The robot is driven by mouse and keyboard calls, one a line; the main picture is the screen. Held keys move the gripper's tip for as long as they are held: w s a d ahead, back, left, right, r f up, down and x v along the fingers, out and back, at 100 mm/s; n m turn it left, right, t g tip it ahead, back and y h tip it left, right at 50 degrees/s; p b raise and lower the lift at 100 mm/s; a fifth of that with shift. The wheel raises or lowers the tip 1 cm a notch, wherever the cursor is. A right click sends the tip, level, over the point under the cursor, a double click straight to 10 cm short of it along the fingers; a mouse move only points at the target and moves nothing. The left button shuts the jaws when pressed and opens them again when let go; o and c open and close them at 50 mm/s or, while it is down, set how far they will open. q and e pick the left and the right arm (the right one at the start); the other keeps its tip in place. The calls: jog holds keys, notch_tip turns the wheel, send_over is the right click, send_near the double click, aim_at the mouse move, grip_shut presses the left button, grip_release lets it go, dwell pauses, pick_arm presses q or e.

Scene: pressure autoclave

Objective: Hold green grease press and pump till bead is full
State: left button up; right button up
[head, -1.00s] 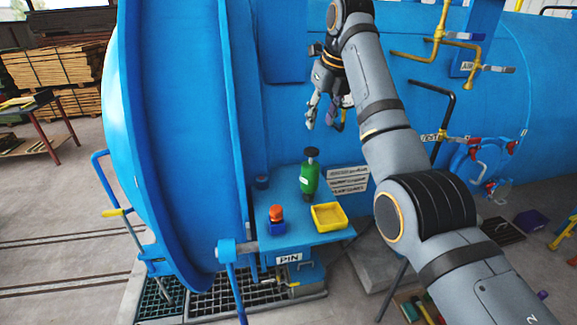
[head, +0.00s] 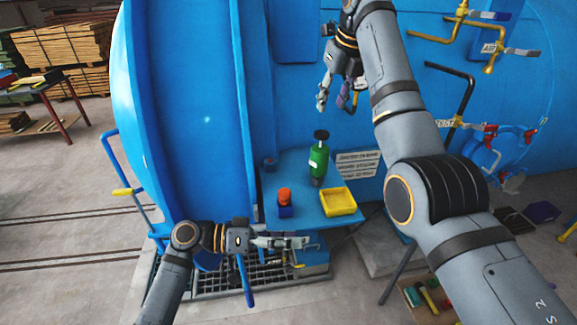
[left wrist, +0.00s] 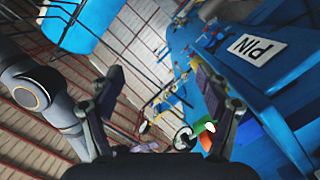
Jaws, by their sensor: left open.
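The green grease press (head: 318,160) with a black top stands upright on the blue shelf (head: 300,215) of the autoclave. My left gripper (head: 304,242) is open and empty at the front edge of the shelf, below and apart from the press. Its two open fingers frame the left wrist view (left wrist: 170,95). My right gripper (head: 334,98) hangs above the press, apart from it, with its fingers apart and nothing between them. No grease bead can be made out.
A yellow tray (head: 338,202) and an orange-topped piece on a blue base (head: 285,198) share the shelf with the press. A white sign (head: 358,166) stands behind. The big blue autoclave (head: 190,110) is to the left. Yellow pipes and valves (head: 462,30) are upper right.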

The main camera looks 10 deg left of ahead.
pick_arm(q)
notch_tip(320, 180, up, 7)
jog(key=w+m+h, duration=0.1)
jog(key=w+m, duration=0.2)
jog(key=t+y, duration=0.4)
jog(key=t, duration=0.4)
send_near(312, 156)
jog(key=x, duration=0.2)
jog(key=shift+m+h, duration=0.3)
jog(key=x, duration=1)
jog(key=shift+w+d, duration=0.2)
jog(key=shift+d, duration=0.05)
grip_shut()
